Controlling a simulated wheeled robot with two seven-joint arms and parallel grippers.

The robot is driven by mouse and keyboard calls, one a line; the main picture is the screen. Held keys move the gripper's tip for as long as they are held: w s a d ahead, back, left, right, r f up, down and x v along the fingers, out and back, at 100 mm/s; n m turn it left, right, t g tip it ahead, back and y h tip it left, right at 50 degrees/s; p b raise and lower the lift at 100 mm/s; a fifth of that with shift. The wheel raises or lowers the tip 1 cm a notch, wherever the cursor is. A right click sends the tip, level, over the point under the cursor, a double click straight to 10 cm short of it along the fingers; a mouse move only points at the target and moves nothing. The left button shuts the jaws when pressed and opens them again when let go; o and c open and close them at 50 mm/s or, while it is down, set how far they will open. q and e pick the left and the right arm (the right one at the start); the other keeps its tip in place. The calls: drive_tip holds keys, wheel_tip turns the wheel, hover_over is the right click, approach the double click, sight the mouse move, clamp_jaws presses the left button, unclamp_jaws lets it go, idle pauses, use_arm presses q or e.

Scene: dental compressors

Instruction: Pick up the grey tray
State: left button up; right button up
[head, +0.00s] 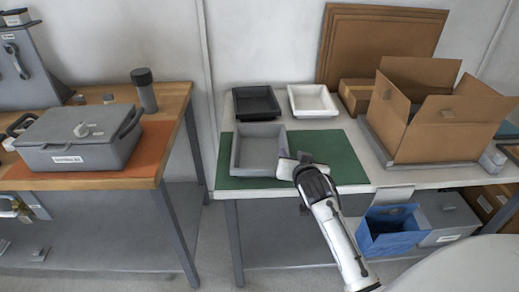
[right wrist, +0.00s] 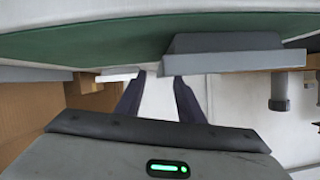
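The grey tray (head: 258,168) is a shallow, empty square tray on the green mat (head: 343,160). It also shows in the right wrist view (right wrist: 235,58), which looks upside down, with the mat (right wrist: 90,40) at the top. My right gripper (head: 290,163) is beside the tray's right edge and covers a little of it. In the right wrist view its two dark fingers (right wrist: 159,76) stand apart with nothing between them, and the tray lies off to their right. Whether a finger touches the tray, I cannot tell. My left gripper is not in view.
Behind the mat are a black tray (head: 257,103) and a white tray (head: 313,101). An open cardboard box (head: 430,135) stands on the right. A blue bin (head: 391,232) is on the lower shelf. A wooden table (head: 178,104) with a grey case (head: 80,138) is on the left, across a gap.

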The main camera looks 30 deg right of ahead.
sight(287, 151)
drive_tip(key=x, duration=0.5)
drive_tip(key=shift+w+f, duration=0.3)
drive_tip(key=shift+f, duration=0.05)
clamp_jaws()
drive_tip(key=shift+a, duration=0.1)
idle(1.1)
